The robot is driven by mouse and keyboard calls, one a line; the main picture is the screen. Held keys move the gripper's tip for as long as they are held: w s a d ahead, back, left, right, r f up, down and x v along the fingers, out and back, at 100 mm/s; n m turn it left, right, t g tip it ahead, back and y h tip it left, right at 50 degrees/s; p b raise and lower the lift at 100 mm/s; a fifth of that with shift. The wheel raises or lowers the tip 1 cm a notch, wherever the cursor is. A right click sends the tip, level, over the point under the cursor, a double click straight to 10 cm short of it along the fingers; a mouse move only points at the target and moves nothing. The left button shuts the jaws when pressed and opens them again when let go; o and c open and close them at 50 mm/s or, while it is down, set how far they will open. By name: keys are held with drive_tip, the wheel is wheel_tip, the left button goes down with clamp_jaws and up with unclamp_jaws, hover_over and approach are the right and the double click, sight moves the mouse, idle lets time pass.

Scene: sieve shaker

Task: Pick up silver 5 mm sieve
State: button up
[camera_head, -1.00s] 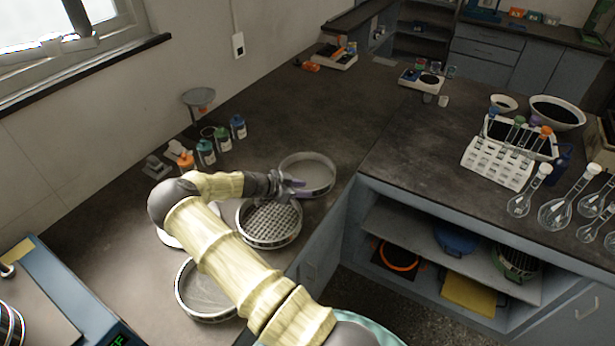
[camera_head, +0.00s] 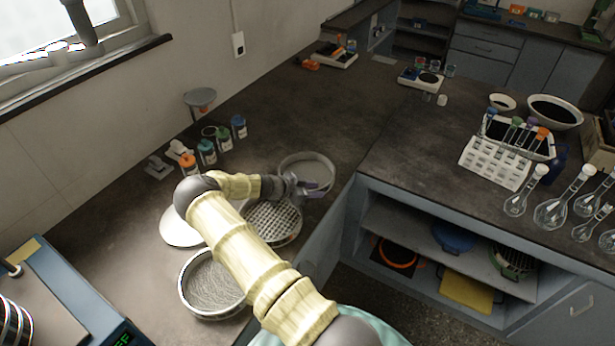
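Three round silver sieves stand in a row on the dark counter. The middle sieve (camera_head: 272,226) has a coarse grid mesh and is partly hidden under my arm. The far sieve (camera_head: 312,163) and the near sieve (camera_head: 212,287) look finer. I cannot read any size marks, so which is the 5 mm one is not readable. My gripper (camera_head: 309,188) is at the front rim of the far sieve, just beyond the coarse sieve. It overlaps that rim in the picture; contact is unclear. Its fingers are too small and dark to tell their opening.
A pale round disc (camera_head: 180,226) lies left of the coarse sieve. Several small bottles (camera_head: 207,152) stand by the wall. A blue machine (camera_head: 62,300) is at lower left. The right counter holds a white rack (camera_head: 493,163) and glass flasks (camera_head: 553,211). The counter behind the sieves is clear.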

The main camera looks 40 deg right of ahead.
clamp_jaws()
wheel_tip(320, 180, up, 10)
drive_tip(key=shift+b, duration=1.25)
